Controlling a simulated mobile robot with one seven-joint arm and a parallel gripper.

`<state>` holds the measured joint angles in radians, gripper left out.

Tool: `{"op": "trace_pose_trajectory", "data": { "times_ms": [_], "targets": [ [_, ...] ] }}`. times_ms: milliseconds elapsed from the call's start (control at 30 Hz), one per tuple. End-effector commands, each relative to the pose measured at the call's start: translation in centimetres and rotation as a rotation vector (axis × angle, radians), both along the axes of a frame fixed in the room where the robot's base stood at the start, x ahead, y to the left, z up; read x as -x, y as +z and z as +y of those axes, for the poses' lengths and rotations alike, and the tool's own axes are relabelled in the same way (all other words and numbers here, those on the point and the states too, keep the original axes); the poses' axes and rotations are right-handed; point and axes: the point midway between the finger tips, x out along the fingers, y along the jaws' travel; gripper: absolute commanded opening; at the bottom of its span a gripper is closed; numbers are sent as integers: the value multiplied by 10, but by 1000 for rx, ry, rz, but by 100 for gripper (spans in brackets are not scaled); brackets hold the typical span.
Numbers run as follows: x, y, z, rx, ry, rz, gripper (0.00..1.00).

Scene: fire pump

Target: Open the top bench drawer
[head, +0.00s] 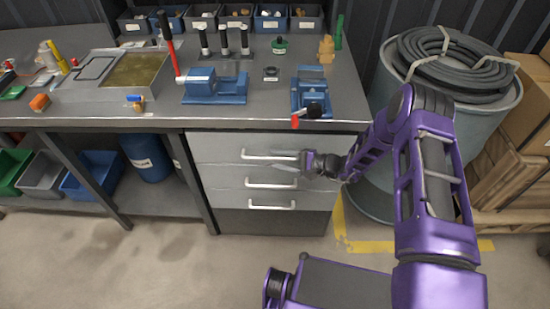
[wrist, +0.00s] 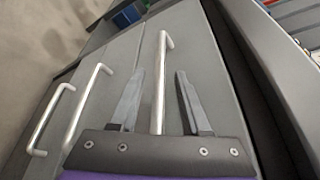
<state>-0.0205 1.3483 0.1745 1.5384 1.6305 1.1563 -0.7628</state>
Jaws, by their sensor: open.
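The top bench drawer (head: 217,146) is a light grey front under the bench top, flush with the drawers below. Its silver bar handle (head: 256,153) runs level across it. In the wrist view this handle (wrist: 163,60) runs between my two fingers. My gripper (head: 278,161) is open at the right part of the handle, one finger on each side of the bar, with gaps on both sides. The right end of the handle is hidden behind my gripper. How deep the bar sits between the fingers is hard to tell.
Two lower drawers with like handles (head: 270,184) (head: 271,205) sit below. The bench top (head: 250,112) overhangs and holds blue vises (head: 220,90) and trays. A bin with coiled hose (head: 440,65) stands at right. The floor (head: 170,260) in front is clear.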

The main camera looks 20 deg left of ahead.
Motion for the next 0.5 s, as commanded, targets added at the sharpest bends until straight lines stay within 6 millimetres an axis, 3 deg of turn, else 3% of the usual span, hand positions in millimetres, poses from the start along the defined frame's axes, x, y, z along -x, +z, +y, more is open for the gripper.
{"op": "trace_pose_trajectory", "data": {
  "times_ms": [133, 433, 500],
  "targets": [
    [-1, -2, 10, 0, 0, 1, 47],
    [-1, -2, 12, -1, -1, 1, 47],
    [-1, -2, 12, -1, -1, 1, 35]
  ]
}}
